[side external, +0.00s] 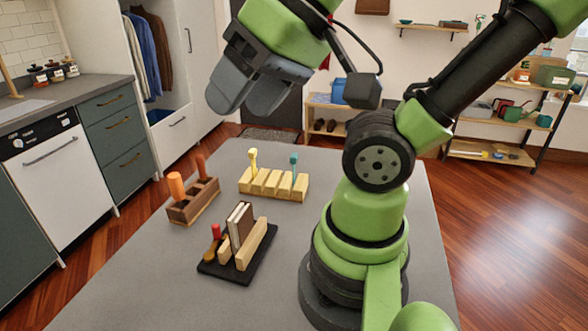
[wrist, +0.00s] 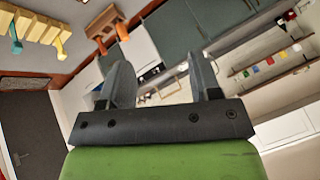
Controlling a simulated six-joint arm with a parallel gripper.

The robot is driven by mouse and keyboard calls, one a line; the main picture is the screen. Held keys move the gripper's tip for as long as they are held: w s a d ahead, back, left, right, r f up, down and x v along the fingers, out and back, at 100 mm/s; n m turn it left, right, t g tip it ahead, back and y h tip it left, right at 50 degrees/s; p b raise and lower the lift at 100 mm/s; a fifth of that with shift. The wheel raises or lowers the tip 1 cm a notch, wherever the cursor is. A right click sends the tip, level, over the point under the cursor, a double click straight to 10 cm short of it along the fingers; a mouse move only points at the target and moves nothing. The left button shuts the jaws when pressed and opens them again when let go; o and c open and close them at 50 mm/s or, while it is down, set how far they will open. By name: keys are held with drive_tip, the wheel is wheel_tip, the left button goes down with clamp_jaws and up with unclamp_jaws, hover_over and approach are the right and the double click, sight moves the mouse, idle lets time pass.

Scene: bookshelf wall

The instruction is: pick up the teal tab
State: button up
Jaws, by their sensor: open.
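The teal tab (side external: 294,160) stands upright at the right end of a pale wooden slotted rack (side external: 272,187) on the grey table. It also shows at the upper left of the wrist view (wrist: 15,38). A yellow tab (side external: 253,158) stands near the rack's left end and appears in the wrist view (wrist: 60,48). My gripper (side external: 243,106) is up in the air, above and to the left of the rack in the side view, apart from both tabs. Its two grey fingers are spread with nothing between them in the wrist view (wrist: 157,62).
A brown wooden holder (side external: 193,206) with orange-topped pegs stands left of the rack. A black tray (side external: 235,267) with book-like pieces, wooden blocks and a red-topped item lies nearer the camera. The table's (side external: 130,262) left front is clear.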

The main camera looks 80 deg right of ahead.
drive_tip(key=w+d+f+g+h, duration=0.1)
drive_tip(key=w+d+g+h, duration=0.1)
drive_tip(key=w+d, duration=0.35)
drive_tip(key=n+g, duration=0.4)
drive_tip(key=g, duration=0.1)
hover_over(294, 162)
drive_tip(key=w+d, duration=0.1)
wheel_tip(294, 162, down, 15)
drive_tip(key=shift+d+r, duration=0.1)
drive_tip(key=shift+d, duration=0.05)
wheel_tip(294, 162, down, 4)
drive_tip(key=shift+s+d+f, duration=0.1)
drive_tip(key=shift+f, duration=0.15)
drive_tip(key=f, duration=0.5)
drive_tip(key=shift+s+f, duration=0.2)
drive_tip(key=shift+f, duration=0.15)
